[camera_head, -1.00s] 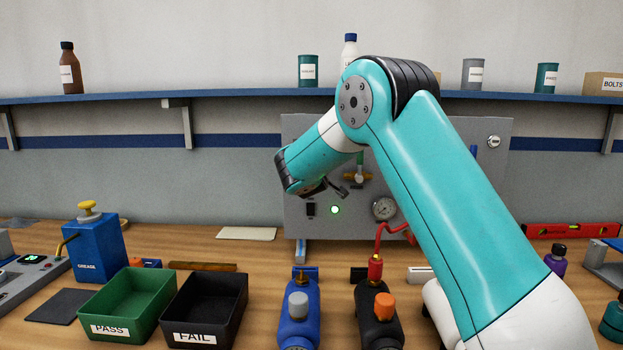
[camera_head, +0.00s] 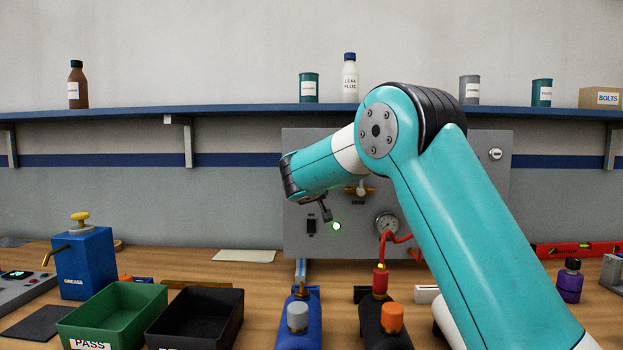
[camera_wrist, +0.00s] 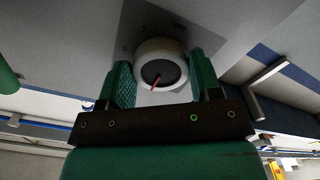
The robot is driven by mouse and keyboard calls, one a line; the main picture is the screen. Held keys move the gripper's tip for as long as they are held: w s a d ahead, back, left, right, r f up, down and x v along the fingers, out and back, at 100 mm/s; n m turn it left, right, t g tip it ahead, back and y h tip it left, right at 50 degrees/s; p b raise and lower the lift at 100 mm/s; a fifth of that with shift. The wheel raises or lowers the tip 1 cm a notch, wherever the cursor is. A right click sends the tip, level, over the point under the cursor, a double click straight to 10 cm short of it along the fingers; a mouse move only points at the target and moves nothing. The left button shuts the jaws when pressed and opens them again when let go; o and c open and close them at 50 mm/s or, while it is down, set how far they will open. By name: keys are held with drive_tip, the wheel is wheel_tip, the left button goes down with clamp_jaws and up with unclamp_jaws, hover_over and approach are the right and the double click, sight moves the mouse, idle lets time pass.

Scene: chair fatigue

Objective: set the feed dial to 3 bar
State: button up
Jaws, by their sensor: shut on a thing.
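In the wrist view, a round white dial (camera_wrist: 170,55) with a dark grey face and a red pointer stands on a grey surface. The fingers of my gripper (camera_wrist: 161,82) are on either side of it, and the gripper is shut on it. Its scale marks are too small to read. The dial is hidden there behind my arm. A round gauge (camera_head: 387,224) is lower right on the panel; its reading is not legible.
A black switch (camera_head: 311,227) and a brass valve (camera_head: 359,190) are close to my gripper. Blue (camera_head: 300,325) and black (camera_head: 383,330) bottle-shaped parts stand on the bench below. Green (camera_head: 113,315) and black (camera_head: 200,318) bins are at the left. A shelf (camera_head: 240,109) runs above.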

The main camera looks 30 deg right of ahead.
drive_tip(key=o, duration=0.9)
drive_tip(key=b+v, duration=0.4)
drive_tip(key=v, duration=1.3)
drive_tip(key=shift+s+a, duration=0.15)
